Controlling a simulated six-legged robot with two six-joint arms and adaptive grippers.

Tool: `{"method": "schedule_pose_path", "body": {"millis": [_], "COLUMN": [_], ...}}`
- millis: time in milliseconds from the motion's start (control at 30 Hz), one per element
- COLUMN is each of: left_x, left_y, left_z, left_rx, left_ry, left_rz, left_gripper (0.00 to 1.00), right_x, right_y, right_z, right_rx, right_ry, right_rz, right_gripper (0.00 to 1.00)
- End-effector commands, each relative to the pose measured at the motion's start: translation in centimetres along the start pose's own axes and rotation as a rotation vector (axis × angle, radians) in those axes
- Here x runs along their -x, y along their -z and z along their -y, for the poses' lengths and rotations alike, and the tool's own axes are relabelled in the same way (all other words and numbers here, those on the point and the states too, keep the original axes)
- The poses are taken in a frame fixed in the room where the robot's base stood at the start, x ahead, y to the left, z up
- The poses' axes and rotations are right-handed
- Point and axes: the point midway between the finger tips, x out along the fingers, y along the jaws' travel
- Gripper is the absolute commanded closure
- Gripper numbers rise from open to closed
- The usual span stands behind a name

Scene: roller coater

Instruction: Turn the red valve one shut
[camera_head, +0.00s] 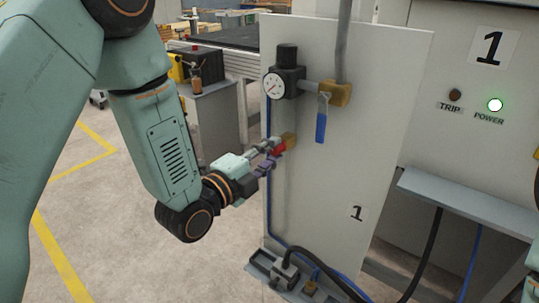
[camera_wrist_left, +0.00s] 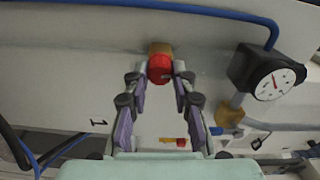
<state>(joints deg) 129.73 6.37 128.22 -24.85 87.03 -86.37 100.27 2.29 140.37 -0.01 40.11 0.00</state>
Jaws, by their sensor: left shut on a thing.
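The red valve (camera_head: 280,149) is a small red knob on a brass fitting (camera_head: 290,140) at the left part of the white panel marked 1. In the left wrist view the red knob (camera_wrist_left: 160,70) is at the upper middle, with its brass body (camera_wrist_left: 160,47) behind it. My left gripper (camera_head: 272,153) reaches in from the left and is shut on the knob. Its two fingers (camera_wrist_left: 160,79) stand on either side of the knob. The fingers hide part of the knob in the head view. My right gripper is not in view.
A pressure gauge (camera_head: 273,86) with a black regulator (camera_head: 287,75) and a brass valve with a hanging blue handle (camera_head: 321,119) are above the red valve. A blue hose (camera_head: 268,190) runs down the panel's left edge. A cabinet (camera_head: 470,145) with a lit POWER lamp (camera_head: 495,105) stands right.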

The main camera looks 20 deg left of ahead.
Motion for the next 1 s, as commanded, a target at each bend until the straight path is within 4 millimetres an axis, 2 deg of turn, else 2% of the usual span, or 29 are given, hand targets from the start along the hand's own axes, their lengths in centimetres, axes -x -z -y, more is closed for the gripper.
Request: {"method": "schedule_pose_path", "body": {"millis": [300,833,867,1000], "left_x": [-0.09,-0.1,-0.1,-0.08], "left_y": [-0.07,-0.07,-0.07,-0.06], "left_z": [0.17,0.22,0.22,0.19], "left_rx": [-0.114,-0.136,-0.136,-0.135], "left_ry": [0.005,0.006,0.006,0.005], "left_rz": [0.001,0.002,0.002,0.001], "left_gripper": [1.0,1.0,0.74,0.62], "right_x": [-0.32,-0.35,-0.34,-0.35], "right_y": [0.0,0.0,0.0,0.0], "right_z": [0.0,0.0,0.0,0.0], "right_rx": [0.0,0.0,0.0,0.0], "right_ry": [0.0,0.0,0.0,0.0], "right_rz": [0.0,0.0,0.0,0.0], "right_gripper": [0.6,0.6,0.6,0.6]}}
